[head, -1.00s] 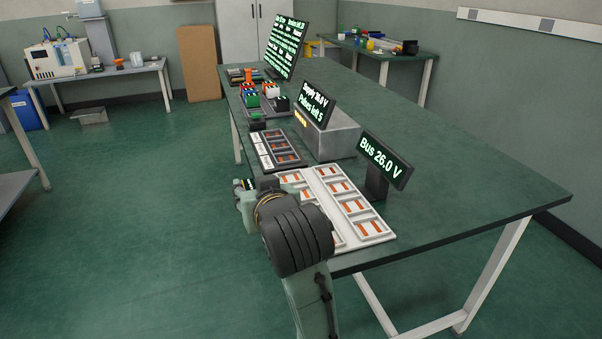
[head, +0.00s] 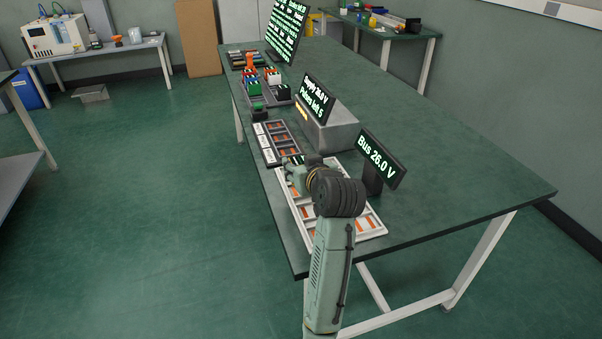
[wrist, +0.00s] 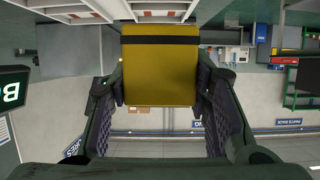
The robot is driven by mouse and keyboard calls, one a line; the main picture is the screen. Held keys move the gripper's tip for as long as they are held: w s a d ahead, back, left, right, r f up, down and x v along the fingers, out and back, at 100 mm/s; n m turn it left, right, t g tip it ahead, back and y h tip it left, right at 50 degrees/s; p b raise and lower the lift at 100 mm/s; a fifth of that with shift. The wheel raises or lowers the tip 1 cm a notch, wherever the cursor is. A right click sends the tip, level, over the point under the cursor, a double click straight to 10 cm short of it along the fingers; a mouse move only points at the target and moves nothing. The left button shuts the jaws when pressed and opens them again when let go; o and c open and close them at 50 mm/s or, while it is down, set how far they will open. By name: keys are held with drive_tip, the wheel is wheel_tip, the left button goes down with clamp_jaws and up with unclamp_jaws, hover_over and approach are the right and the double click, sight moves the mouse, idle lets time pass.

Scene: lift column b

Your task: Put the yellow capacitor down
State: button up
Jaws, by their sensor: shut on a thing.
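The yellow capacitor (wrist: 158,72), a block with a dark band, sits between the two fingers of my gripper (wrist: 160,92) in the wrist view. The fingers are shut on its two sides. In the head view my gripper (head: 294,172) is over the far part of the white compartment tray (head: 373,229), whose cells have orange strips. The capacitor cannot be made out there. Light tray walls (wrist: 75,12) show at the top of the wrist view, close to the capacitor. I cannot tell whether it touches them.
A "Bus 26.0 V" display (head: 382,158) stands right of the tray. A grey box (head: 335,128) with a supply display (head: 317,95) stands beyond. A darker tray (head: 268,150) and coloured blocks (head: 251,83) lie farther along the green bench. The bench's right side is clear.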

drive_tip(key=shift+f+p, duration=0.35)
drive_tip(key=shift+f, duration=1.4)
drive_tip(key=shift+f, duration=0.1)
drive_tip(key=o, duration=1.4)
drive_tip(key=shift+f, duration=0.1)
drive_tip(key=shift+r, duration=0.35)
drive_tip(key=b+v, duration=0.1)
drive_tip(key=v, duration=1)
drive_tip(key=shift+s+d, duration=0.1)
drive_tip(key=shift+s, duration=0.35)
